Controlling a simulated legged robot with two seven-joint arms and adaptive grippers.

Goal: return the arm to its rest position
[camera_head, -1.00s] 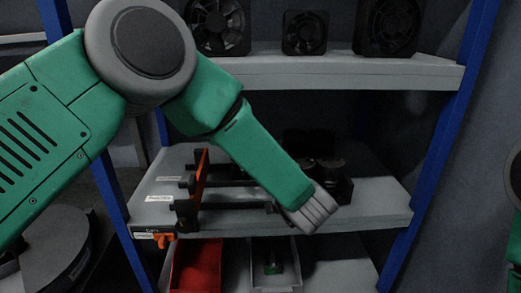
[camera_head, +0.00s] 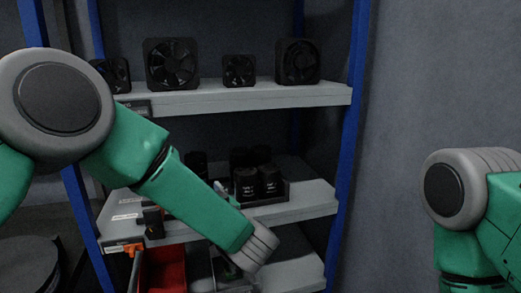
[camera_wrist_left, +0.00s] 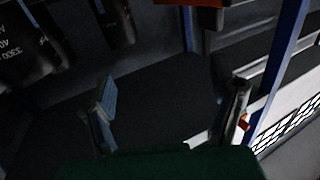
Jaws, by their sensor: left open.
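My left arm (camera_head: 195,200) comes in from the left and slants down across the shelf rack, its grey wrist end (camera_head: 258,246) in front of the lower shelves. The left gripper is mostly hidden behind the arm in the head view. In the left wrist view its two fingers stand well apart with nothing between them, so the left gripper (camera_wrist_left: 168,105) is open. My right arm (camera_head: 470,205) shows at the right edge; its gripper is out of the picture. Black capacitors (camera_head: 270,182) with white print stand in a dark tray on the middle shelf; some black cylinders (camera_wrist_left: 110,22) also show in the left wrist view.
The rack has blue posts (camera_head: 345,150). Several black fans (camera_head: 171,64) stand on the upper shelf (camera_head: 230,97). A red bin (camera_head: 163,270) and an orange clip (camera_head: 134,249) are low at the left. Between the rack and my right arm is bare grey wall (camera_head: 400,100).

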